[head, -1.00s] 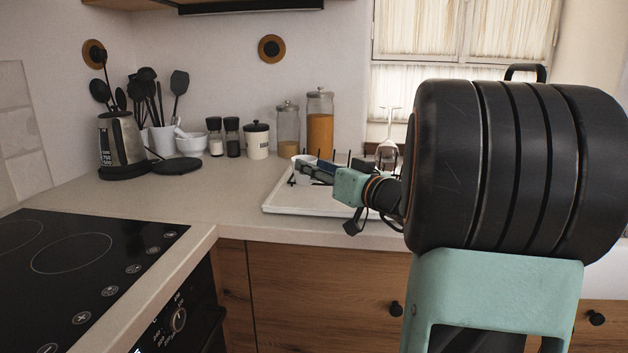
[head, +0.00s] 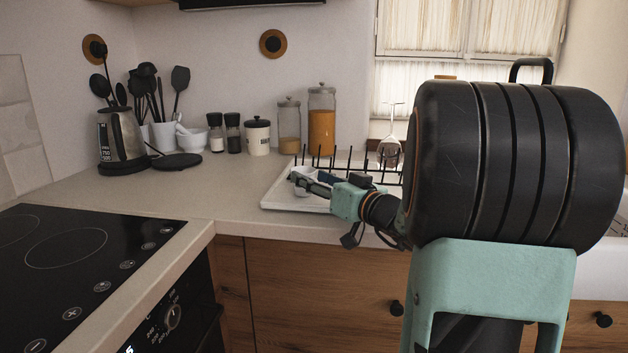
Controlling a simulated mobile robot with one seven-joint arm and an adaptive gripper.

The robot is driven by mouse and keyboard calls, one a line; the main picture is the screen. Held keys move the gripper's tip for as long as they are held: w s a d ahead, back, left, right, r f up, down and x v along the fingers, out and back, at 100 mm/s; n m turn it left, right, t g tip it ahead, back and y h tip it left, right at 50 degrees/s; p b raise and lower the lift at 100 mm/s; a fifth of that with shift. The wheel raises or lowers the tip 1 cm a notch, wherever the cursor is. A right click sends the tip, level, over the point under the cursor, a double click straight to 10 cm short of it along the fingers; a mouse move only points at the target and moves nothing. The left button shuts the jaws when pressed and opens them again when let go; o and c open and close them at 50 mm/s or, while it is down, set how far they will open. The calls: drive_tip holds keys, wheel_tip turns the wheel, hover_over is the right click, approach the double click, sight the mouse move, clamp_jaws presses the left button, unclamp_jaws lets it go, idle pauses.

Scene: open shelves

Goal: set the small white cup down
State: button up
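The small white cup (head: 298,174) is at the left part of the white drying tray (head: 284,205), low over it or on it; I cannot tell whether it touches. My gripper (head: 309,182) reaches in from the right, with its dark fingers at the cup. The fingers seem closed on it and cover part of it. The cup's exact tilt is hard to see at this size.
Black rack prongs (head: 332,158) stand behind the cup, and an upturned wine glass (head: 390,140) is at the right. Jars (head: 321,122) and a white canister (head: 258,136) stand at the wall. The counter (head: 235,192) left of the tray is clear.

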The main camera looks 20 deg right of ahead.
drive_tip(key=shift+o, duration=0.3)
drive_tip(key=shift+r, duration=0.1)
drive_tip(key=v, duration=1.1)
drive_tip(key=shift+s+p, duration=0.3)
drive_tip(key=shift+p, duration=0.05)
drive_tip(key=shift+s, duration=0.15)
drive_tip(key=shift+d, duration=0.1)
